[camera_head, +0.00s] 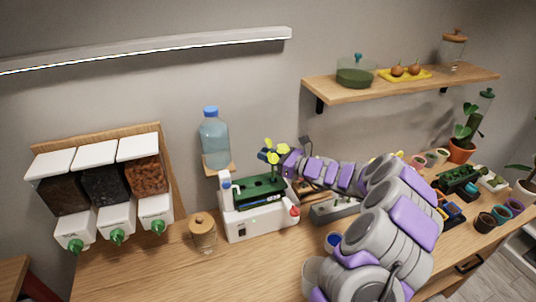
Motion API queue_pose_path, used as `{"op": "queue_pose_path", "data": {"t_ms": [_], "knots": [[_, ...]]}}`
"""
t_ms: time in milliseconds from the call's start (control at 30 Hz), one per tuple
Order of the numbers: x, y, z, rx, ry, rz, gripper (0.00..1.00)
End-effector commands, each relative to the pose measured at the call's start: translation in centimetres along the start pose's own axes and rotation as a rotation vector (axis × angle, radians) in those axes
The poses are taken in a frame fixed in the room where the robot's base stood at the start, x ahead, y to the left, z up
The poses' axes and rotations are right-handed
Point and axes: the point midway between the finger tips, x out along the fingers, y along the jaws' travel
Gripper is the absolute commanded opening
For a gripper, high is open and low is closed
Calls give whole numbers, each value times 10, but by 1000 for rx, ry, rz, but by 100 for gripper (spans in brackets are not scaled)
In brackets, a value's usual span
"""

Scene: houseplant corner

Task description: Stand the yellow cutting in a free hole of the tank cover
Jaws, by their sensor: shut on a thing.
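The yellow cutting (269,144), with yellow and dark green leaves, is upright above the right part of the tank cover. The dark green tank cover (250,192) tops the white tank unit (256,223) on the bench. My gripper (284,163) reaches in from the right and is shut on the cutting, its fingers small and partly hidden by leaves. The cutting's lower stem runs down towards the cover; I cannot tell whether its end is in a hole. The cover's holes are too small to make out clearly.
A blue-capped water bottle (214,138) stands behind the tank. A corked jar (202,235) stands to its left, near the dispensers (107,185). Pots and a dark green tray (457,180) are at the far right.

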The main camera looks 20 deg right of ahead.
Motion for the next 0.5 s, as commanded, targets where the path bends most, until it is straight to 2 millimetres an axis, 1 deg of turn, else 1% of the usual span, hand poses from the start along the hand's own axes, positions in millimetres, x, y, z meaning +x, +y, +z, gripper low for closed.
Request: {"op": "queue_pose_path", "data": {"t_ms": [500], "knots": [[0,0,-12,1,-1,-1,0]]}}
